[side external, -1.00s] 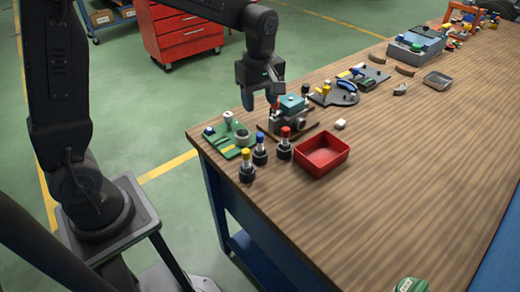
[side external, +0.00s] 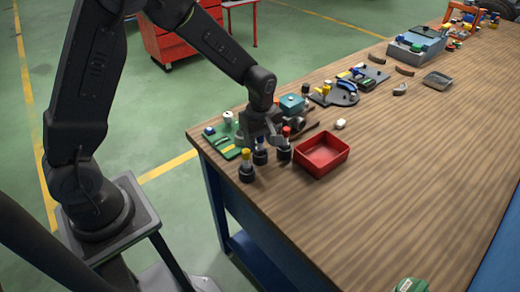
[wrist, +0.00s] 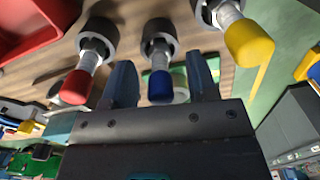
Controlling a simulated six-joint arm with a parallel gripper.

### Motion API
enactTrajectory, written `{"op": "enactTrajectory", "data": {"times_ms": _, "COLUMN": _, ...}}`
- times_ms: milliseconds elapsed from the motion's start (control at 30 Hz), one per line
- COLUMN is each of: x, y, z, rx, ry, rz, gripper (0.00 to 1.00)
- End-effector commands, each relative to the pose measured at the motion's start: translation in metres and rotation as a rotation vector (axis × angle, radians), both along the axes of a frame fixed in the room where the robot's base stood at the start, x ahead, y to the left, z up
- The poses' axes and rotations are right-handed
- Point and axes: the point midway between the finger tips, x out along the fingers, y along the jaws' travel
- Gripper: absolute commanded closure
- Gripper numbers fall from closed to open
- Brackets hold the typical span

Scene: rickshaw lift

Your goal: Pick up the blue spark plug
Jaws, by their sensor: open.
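The blue spark plug (wrist: 160,84) stands upright in a dark round holder in the middle of a row of three, with a yellow-topped plug (wrist: 248,42) and a red-topped plug (wrist: 80,82) on either side. My gripper (wrist: 160,62) is open, with one finger on each side of the blue plug. I cannot tell whether either finger touches it. In the side view my gripper (side external: 264,140) is low over the row and hides most of the blue plug; its dark holder (side external: 260,157) shows below.
A red bin (side external: 327,166) stands just right of the row. A green board with small parts (side external: 222,142) lies to the left, near the table edge. A teal-topped device (side external: 292,102) sits behind the gripper. The front right of the wooden table (side external: 400,200) is mostly clear.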

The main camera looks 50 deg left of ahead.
Motion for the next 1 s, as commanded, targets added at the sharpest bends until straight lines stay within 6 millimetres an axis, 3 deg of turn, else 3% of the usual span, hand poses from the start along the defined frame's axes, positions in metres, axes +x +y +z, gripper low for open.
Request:
{"op": "enactTrajectory", "data": {"times_ms": 333, "x": -0.0001, "y": -0.0001, "z": -0.0084, "rx": -0.001, "ry": -0.001, "rz": 0.0, "gripper": 0.48}}
{"op": "enactTrajectory", "data": {"times_ms": 867, "x": -0.0002, "y": -0.0001, "z": -0.0082, "rx": -0.001, "ry": -0.001, "rz": 0.0, "gripper": 0.99}}
{"op": "enactTrajectory", "data": {"times_ms": 1000, "x": -0.0001, "y": 0.0, "z": -0.0081, "rx": -0.001, "ry": -0.001, "rz": 0.0, "gripper": 1.0}}
